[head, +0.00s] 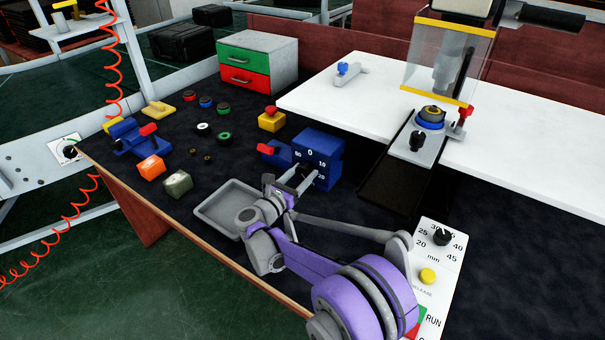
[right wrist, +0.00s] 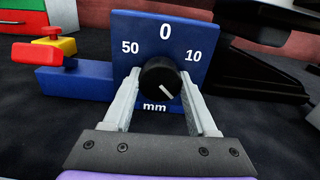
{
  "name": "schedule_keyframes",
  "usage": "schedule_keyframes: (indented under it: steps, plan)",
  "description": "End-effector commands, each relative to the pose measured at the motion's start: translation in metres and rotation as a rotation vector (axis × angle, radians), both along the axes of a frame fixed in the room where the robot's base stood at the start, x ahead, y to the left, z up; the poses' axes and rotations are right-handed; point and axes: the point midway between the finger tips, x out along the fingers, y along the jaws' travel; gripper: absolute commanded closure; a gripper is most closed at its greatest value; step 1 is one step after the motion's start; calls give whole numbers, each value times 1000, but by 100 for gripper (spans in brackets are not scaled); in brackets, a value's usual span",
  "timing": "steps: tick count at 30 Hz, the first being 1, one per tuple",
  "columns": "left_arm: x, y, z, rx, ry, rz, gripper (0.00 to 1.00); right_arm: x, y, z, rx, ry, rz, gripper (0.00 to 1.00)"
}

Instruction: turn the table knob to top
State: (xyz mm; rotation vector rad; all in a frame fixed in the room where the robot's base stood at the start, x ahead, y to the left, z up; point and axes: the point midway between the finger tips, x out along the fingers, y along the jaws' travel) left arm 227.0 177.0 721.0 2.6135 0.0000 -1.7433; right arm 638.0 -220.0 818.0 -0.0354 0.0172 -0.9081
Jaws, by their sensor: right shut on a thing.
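The table knob (right wrist: 160,78) is a black round dial on the front of a blue box (head: 322,147). The box face carries white marks: 0 at the top, 10 to the right, 50 to the left and "mm" below. In the right wrist view the knob's white line points down and to the right, away from the 0. My right gripper (head: 306,173) is shut on the knob, one finger on each side of it. In the head view the gripper hides most of the knob. My left gripper is not in view.
A blue clamp with a red handle (head: 268,149) joins the box's left side. A grey tray (head: 206,213) lies left of my right arm. A white panel with another dial (head: 441,237) is at the right. A black ramp (head: 392,185) runs from the white conveyor (head: 520,140).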

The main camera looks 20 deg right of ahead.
Motion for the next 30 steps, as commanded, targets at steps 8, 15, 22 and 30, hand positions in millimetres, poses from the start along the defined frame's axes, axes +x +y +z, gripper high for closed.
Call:
schedule_keyframes:
  steps: [8, 15, 22, 30]
  plan:
    - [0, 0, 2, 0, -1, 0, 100, 0, 0, 0, -65, 84, 0, 98]
    - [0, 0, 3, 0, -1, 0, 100, -1, 0, 0, -174, 223, 0, 98]
    - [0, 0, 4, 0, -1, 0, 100, -1, 0, 0, -274, 352, 0, 98]
    - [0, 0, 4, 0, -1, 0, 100, -1, -1, 0, -351, 450, 0, 98]
